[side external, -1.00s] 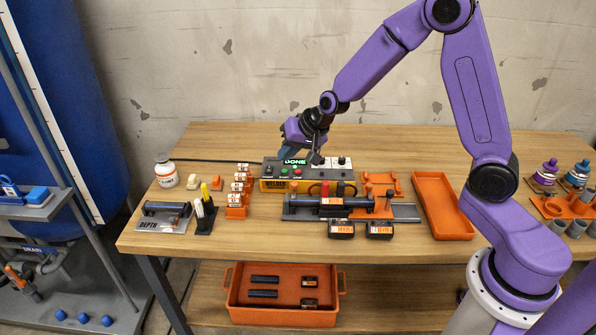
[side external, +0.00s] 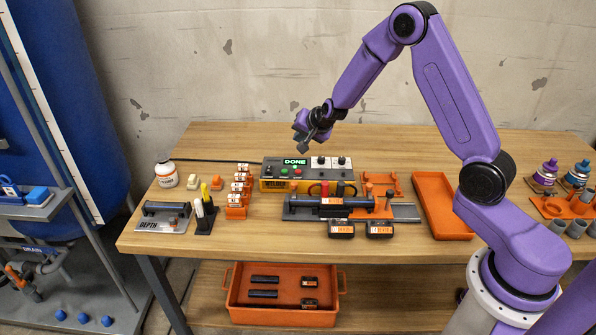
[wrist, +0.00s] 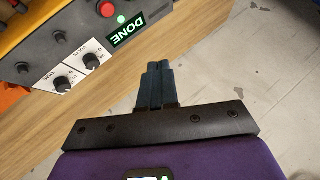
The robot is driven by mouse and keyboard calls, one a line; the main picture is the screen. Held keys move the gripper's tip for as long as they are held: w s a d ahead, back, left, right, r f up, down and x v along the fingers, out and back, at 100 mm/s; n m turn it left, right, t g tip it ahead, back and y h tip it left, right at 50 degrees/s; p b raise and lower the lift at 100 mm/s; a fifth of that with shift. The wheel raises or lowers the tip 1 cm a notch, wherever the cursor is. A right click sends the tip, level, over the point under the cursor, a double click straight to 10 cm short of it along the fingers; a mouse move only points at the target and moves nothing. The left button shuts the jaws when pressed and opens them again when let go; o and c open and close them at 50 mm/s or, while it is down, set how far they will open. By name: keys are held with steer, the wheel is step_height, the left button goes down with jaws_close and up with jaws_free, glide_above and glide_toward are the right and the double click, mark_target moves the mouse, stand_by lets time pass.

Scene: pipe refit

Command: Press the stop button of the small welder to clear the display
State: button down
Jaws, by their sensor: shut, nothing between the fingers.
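The small welder (side external: 310,184) is a yellow and grey box near the back of the table. Its lit display (side external: 295,162) reads DONE in green. Below the display are a dark button, a green button (side external: 284,171) and a red button (side external: 298,171); their labels are too small to read. In the wrist view the display (wrist: 128,30) appears upside down, beside the red button (wrist: 107,9). My gripper (side external: 304,149) is raised above and behind the welder, touching nothing. Its fingers (wrist: 158,68) are shut together and empty, and lie beyond the panel in the wrist view.
A pipe clamp rig (side external: 300,212) stands in front of the welder. An orange rack (side external: 237,212) is at its left and an empty orange tray (side external: 443,232) at the right. A dark cable runs left from the welder. Table behind the welder is clear.

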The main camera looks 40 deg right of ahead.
mark_target(300, 172)
steer(key=shift+f, duration=4.35)
steer(key=shift+f, duration=0.2)
steer(key=shift+f, duration=0.2)
steer(key=shift+f, duration=0.5)
steer(key=shift+r, duration=0.9)
steer(key=shift+r, duration=2.5)
